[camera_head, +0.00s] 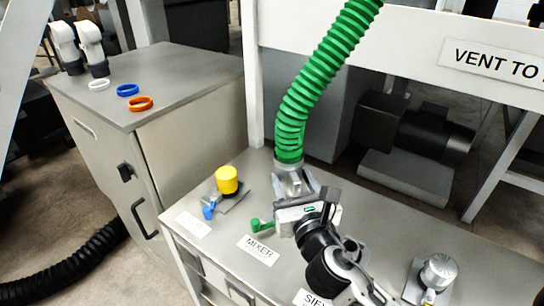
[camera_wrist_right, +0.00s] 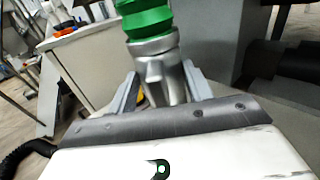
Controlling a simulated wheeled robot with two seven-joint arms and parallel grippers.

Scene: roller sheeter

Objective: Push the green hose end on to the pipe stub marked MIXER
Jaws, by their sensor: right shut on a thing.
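The green ribbed hose (camera_head: 312,85) hangs from above and ends in a silver metal cuff (camera_head: 287,170). My right gripper (camera_head: 294,188) is shut on this hose end. In the right wrist view the green hose (camera_wrist_right: 147,20) and its silver cuff (camera_wrist_right: 152,45) stand between the two fingers of my right gripper (camera_wrist_right: 162,85). The MIXER label (camera_head: 258,250) lies on the grey bench, with a green lever (camera_head: 262,225) just behind it. The MIXER stub is mostly hidden behind my right gripper; I cannot tell whether the cuff touches it. My left gripper is not in view.
A yellow-capped stub (camera_head: 227,180) with a blue lever stands left of my gripper. A bare metal stub (camera_head: 438,272) stands at the right. White, blue and orange rings (camera_head: 140,104) lie on the grey cabinet (camera_head: 190,75). A white frame beam (camera_head: 410,40) crosses behind the hose.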

